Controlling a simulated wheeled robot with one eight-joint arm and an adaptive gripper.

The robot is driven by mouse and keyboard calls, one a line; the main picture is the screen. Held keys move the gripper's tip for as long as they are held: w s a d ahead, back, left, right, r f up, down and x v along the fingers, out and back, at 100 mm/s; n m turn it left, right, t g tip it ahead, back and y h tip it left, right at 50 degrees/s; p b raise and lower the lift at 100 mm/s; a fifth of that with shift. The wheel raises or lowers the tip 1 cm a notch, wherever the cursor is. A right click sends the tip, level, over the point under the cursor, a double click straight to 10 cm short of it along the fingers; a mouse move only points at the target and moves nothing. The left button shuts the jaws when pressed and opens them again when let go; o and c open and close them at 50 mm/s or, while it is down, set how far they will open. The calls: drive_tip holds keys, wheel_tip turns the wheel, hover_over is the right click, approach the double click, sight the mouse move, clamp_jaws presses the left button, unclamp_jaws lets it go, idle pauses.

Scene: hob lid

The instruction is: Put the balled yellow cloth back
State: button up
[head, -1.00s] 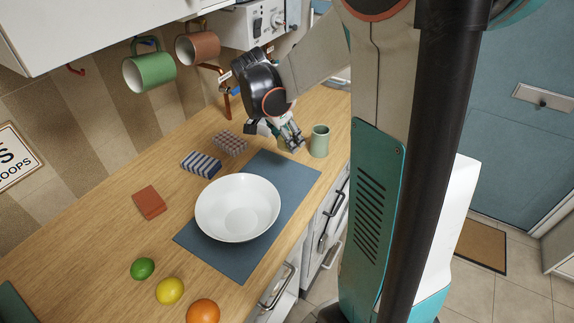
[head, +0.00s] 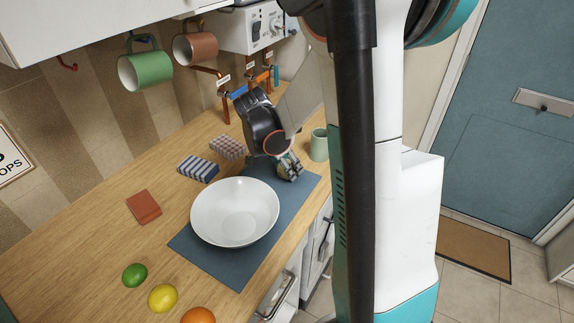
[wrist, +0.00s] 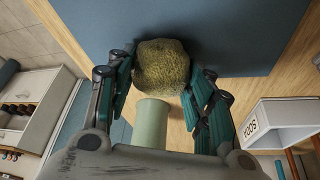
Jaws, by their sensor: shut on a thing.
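The balled yellow cloth (wrist: 162,66) is a fuzzy yellow-green lump between the fingers of my gripper (wrist: 163,74) in the wrist view. My gripper is shut on it. In the head view my gripper (head: 290,168) is above the far right end of the blue-grey mat (head: 213,264), beyond the white bowl (head: 235,212). The cloth is mostly hidden by the fingers there. Whether it touches the mat I cannot tell.
A pale green cup (head: 319,145) stands just right of my gripper. A checked folded cloth (head: 227,147), a striped one (head: 198,168) and a rust-red one (head: 144,206) lie left of the mat. Lime (head: 135,275), lemon (head: 162,298) and orange (head: 198,316) are in front.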

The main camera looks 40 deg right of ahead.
drive_tip(key=shift+f, duration=0.15)
drive_tip(key=o, duration=1)
drive_tip(key=shift+o, duration=0.2)
drive_tip(key=shift+r, duration=0.3)
drive_tip(key=p+v, duration=0.4)
drive_tip(key=v, duration=0.8)
drive_tip(key=shift+f, duration=0.1)
